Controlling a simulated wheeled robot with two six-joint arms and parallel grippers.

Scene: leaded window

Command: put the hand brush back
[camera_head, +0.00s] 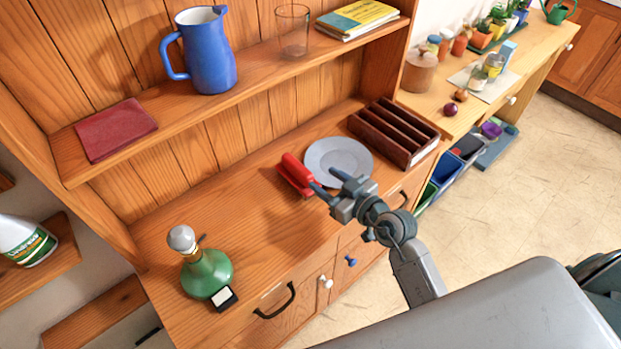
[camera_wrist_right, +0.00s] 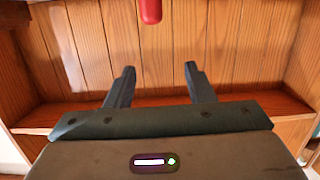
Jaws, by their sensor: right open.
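The red hand brush (camera_head: 297,172) lies on the wooden worktop of the dresser, just left of a pale grey plate. Its handle end points up and left in the head view. In the right wrist view a red rounded end (camera_wrist_right: 150,10), likely its handle, shows at the top edge. My right gripper (camera_head: 324,181) is open and empty. It is close to the brush, at its lower right in the head view, with its fingers partly in front of the plate. In the wrist view its fingers (camera_wrist_right: 159,72) stand apart with nothing between them. My left gripper is not in view.
The plate (camera_head: 346,158) and a dark slatted wooden rack (camera_head: 394,132) stand right of the brush. A green bottle (camera_head: 207,272) stands at the left front. The shelf above holds a blue jug (camera_head: 207,52), a glass (camera_head: 292,30) and books. The worktop between bottle and brush is clear.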

